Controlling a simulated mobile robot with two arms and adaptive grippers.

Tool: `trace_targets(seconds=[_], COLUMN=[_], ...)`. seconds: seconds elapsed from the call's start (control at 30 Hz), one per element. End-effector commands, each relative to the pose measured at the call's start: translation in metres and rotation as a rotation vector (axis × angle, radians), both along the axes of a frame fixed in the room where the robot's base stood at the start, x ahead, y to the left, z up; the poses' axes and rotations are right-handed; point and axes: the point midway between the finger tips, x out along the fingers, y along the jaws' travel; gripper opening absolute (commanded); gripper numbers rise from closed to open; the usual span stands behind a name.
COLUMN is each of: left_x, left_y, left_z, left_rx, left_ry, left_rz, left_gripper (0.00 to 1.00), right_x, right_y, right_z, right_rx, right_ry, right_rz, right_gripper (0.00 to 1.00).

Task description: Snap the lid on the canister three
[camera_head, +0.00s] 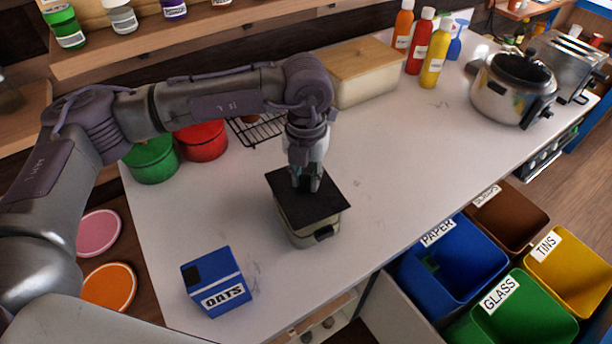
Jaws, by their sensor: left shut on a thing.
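A square pale canister (302,236) with a dark clip on its front stands on the white counter. A flat black lid (325,198) lies over its top, covering the opening; I cannot tell whether it is pressed fully down. My left gripper (306,187) points down at the middle of the lid and is shut on it; its fingertips hide the part they hold. No number shows on the canister. My right gripper is out of view.
A blue oats box (215,282) stands front left. Green (152,160) and red (202,140) round containers, a wire rack (258,130) and a wooden-lidded box (365,85) are behind. Bins (515,315) stand below the front edge. The counter right of the canister is clear.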

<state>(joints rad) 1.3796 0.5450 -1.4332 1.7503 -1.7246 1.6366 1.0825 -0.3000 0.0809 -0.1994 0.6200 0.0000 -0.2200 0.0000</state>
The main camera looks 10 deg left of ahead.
Motion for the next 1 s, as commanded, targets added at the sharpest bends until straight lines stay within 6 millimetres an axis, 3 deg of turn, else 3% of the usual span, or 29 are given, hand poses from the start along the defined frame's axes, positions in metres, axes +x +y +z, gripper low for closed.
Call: trace_targets(seconds=[0.23,0.27,0.4,0.63,0.8,1.0], left_x=[0.0000,0.0000,0.0000,0.0000,-0.0001,-0.0001], left_y=[-0.0001,-0.0001,-0.0001,0.0000,0.0000,0.0000], left_z=[0.0005,0.0005,0.0004,0.0003,0.0001,0.0001], left_rx=[0.000,0.000,0.000,0.000,0.000,0.000], left_ry=[0.000,0.000,0.000,0.000,0.000,0.000], left_rz=[0.000,0.000,0.000,0.000,0.000,0.000], left_gripper=[0.00,0.29,0.53,0.55,0.80,0.80], right_x=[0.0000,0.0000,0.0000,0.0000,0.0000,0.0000], right_y=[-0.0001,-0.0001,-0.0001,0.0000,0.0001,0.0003], right_z=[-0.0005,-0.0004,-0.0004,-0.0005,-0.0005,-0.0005], right_rx=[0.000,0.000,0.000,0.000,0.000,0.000], right_ry=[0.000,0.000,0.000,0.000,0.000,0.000], right_rz=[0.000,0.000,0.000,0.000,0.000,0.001], right_gripper=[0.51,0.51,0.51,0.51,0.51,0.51])
